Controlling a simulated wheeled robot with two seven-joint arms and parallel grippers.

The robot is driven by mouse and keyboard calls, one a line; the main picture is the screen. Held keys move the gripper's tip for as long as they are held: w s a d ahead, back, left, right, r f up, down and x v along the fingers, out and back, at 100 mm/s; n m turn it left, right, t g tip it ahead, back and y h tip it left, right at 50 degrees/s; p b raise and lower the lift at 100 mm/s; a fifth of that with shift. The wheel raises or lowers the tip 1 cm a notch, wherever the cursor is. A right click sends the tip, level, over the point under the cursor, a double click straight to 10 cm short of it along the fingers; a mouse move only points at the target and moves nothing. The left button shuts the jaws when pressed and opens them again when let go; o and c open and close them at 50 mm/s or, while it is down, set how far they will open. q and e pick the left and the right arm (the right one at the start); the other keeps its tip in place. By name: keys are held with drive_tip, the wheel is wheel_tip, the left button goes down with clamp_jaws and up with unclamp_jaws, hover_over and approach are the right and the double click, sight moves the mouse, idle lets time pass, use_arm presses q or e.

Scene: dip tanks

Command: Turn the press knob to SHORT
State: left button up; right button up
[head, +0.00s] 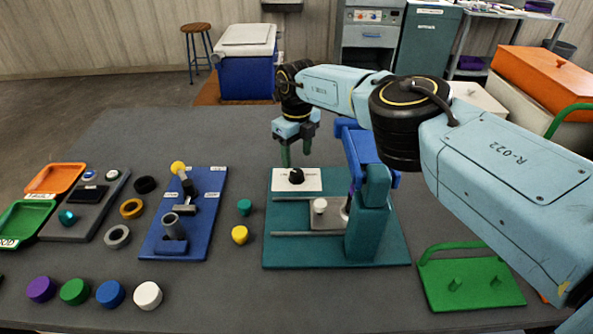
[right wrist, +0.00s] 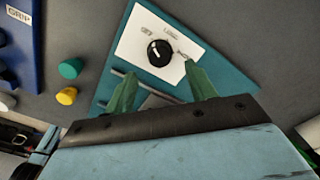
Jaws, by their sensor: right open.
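The press (head: 368,215) stands on a teal base plate with a white panel (head: 279,183) at its far left corner. A black round knob (head: 296,176) sits on this panel. In the right wrist view the knob (right wrist: 160,53) has a white mark that seems to point to the upper left, and small labels around it are hard to read. My right gripper (head: 297,157) hangs above the knob, fingers down. In the right wrist view its green fingers (right wrist: 160,72) are apart with nothing between them, and the knob lies just beyond their tips. My left gripper is not in view.
A blue fixture (head: 206,220) with a yellow-topped lever stands left of the press. Yellow (head: 240,235) and teal (head: 244,207) caps lie between them. Several coloured caps line the front left. The table behind the press is clear.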

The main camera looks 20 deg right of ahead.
sight(297, 172)
wheel_tip(297, 172, down, 5)
drive_tip(key=shift+r+b, duration=0.15)
drive_tip(key=shift+b, duration=1.1)
drive_tip(key=shift+f+b, duration=0.3)
drive_tip(key=shift+f, duration=0.15)
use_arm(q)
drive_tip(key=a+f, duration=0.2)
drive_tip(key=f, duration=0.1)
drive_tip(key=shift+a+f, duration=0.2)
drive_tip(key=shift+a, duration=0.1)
use_arm(e)
drive_tip(key=c, duration=0.9)
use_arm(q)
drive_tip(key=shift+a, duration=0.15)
use_arm(e)
drive_tip(key=shift+c, duration=0.3)
